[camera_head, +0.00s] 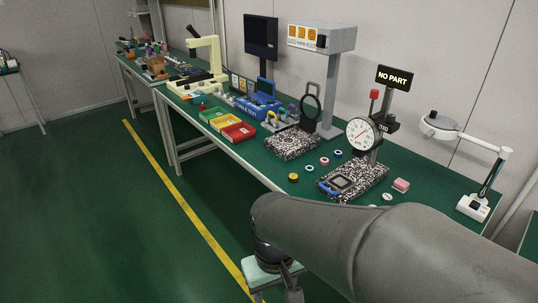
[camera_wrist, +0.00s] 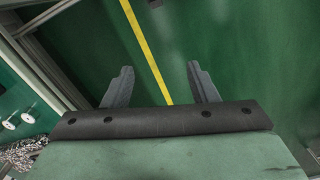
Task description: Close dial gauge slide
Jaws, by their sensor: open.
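The dial gauge (camera_head: 361,133) has a round white face and stands on a post over a speckled granite base (camera_head: 372,178), with a "NO PART" sign (camera_head: 394,77) above it. A slide with a blue handle (camera_head: 328,188) and a dark square plate (camera_head: 343,182) lies at the front of the base; I cannot tell how far out it is. My gripper (camera_wrist: 160,85) is open and empty in the wrist view, pointing at the green floor.
Small coloured rings and a yellow-black piece (camera_head: 293,177) lie left of the gauge base. A pink block (camera_head: 401,185) lies to its right. A lamp (camera_head: 439,124) stands far right. Red and green trays (camera_head: 238,132) are farther left.

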